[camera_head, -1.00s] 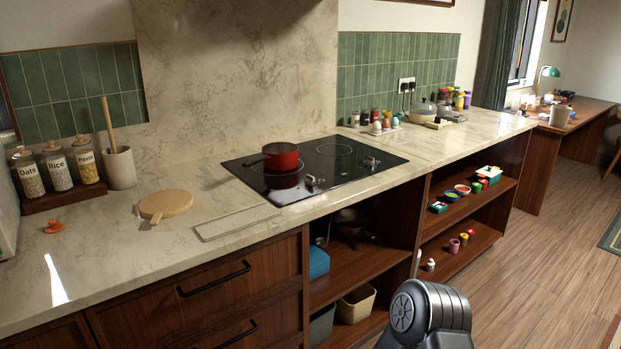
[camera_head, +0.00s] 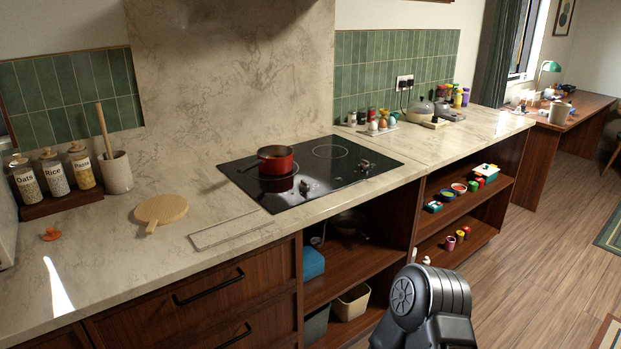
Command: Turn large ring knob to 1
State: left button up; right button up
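The black cooktop (camera_head: 322,185) is set in the stone counter. Its small knobs show on its surface: some near the front edge (camera_head: 304,187) and some near the right side (camera_head: 365,166). They are too small for me to read a setting or tell which one is the large ring knob. A red pot (camera_head: 276,160) stands on the cooktop's left part. One of my arm's dark links shows at the bottom, right of centre, in front of the shelves. Neither gripper is in view.
A round wooden board (camera_head: 161,209) and a flat pale panel (camera_head: 225,229) lie left of the cooktop. Labelled jars (camera_head: 53,172) and a utensil crock (camera_head: 116,172) stand at far left. Open shelves (camera_head: 462,207) are below right. The counter in front of the wooden board is clear.

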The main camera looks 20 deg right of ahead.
aim_at(304, 186)
jog(key=i+l, duration=0.1)
jog(key=l, duration=0.3)
jog(key=i+l, duration=0.15)
jog(key=l, duration=0.25)
jog(key=i+l, duration=0.1)
jog(key=l, duration=0.3)
jog(key=i+l, duration=0.1)
jog(key=l, duration=0.25)
jog(key=i+l, duration=0.15)
jog(key=l, duration=0.25)
jog(key=i+l, duration=0.1)
jog(key=l, duration=0.3)
jog(key=i+l, duration=0.1)
jog(key=l, duration=0.3)
